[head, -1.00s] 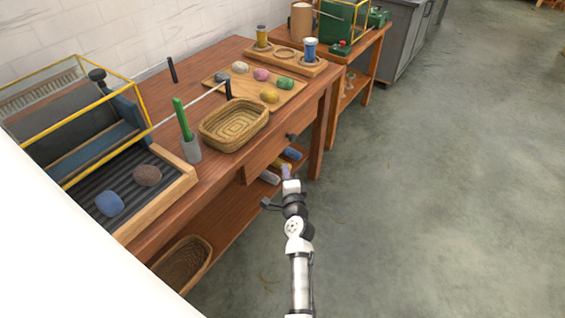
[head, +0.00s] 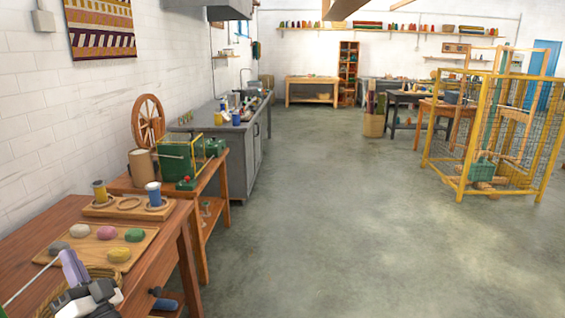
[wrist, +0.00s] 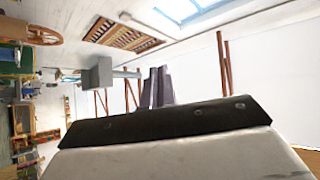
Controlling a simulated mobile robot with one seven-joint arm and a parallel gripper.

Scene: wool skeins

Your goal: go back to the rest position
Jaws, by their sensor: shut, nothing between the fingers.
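My gripper (head: 72,266) is at the lower left of the head view, raised in front of the near wooden table (head: 45,222). Its purple-grey fingers point up and are closed together, with nothing between them. They also show closed in the wrist view (wrist: 158,88), against the white wall and ceiling. My gripper partly hides a woven basket (head: 108,272) on the table.
A board (head: 140,238) with several coloured skeins lies behind my gripper. Yellow (head: 100,191) and blue (head: 153,194) spools stand on a holder. Farther on are a table with a green machine (head: 178,160) and a yellow mesh cage (head: 450,150). The grey floor (head: 330,230) between is clear.

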